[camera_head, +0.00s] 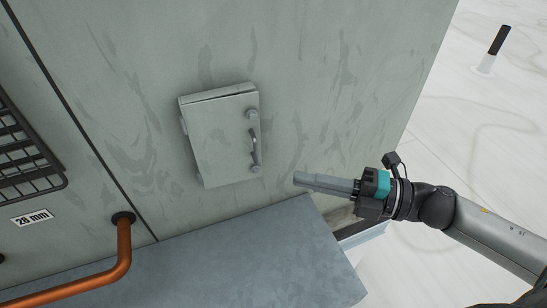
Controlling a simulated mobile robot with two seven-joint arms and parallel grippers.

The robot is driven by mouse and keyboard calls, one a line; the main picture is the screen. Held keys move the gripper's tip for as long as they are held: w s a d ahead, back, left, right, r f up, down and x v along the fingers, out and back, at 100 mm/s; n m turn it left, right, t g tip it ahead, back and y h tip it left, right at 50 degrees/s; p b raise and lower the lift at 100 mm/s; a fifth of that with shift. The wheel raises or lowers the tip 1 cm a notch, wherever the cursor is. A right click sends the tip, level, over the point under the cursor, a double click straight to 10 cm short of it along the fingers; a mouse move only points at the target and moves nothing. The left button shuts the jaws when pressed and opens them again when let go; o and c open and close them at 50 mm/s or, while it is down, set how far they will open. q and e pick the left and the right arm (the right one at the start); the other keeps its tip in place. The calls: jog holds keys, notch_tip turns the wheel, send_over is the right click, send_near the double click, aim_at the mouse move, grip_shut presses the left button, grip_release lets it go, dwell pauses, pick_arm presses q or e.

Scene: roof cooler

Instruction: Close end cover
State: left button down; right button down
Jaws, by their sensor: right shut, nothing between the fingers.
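The end cover (218,140) is a small grey-white door panel on the grey-green metal wall. It has a dark handle (254,147) and two round fasteners along its right side. The cover looks nearly flush with its frame, with a thin gap along the top; I cannot tell whether it is fully shut. My right gripper (300,180) is to the right of the cover and lower than the handle, apart from it. Its fingers are together, pointing left, with nothing between them. My left gripper is not in view.
A grey metal ledge (235,245) runs below the cover. A copper pipe (124,245) bends into the wall at the lower left. A black wire rack (28,150) and a "28 mm" label (32,217) are at the left. White floor with a dark post (499,41) lies at the right.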

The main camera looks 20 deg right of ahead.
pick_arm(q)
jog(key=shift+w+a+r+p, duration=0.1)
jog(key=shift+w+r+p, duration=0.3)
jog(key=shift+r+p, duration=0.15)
pick_arm(e)
jog(key=w+a, duration=0.4)
jog(key=w, duration=0.2)
jog(key=shift+w, duration=0.3)
jog(key=shift+a+f, duration=0.1)
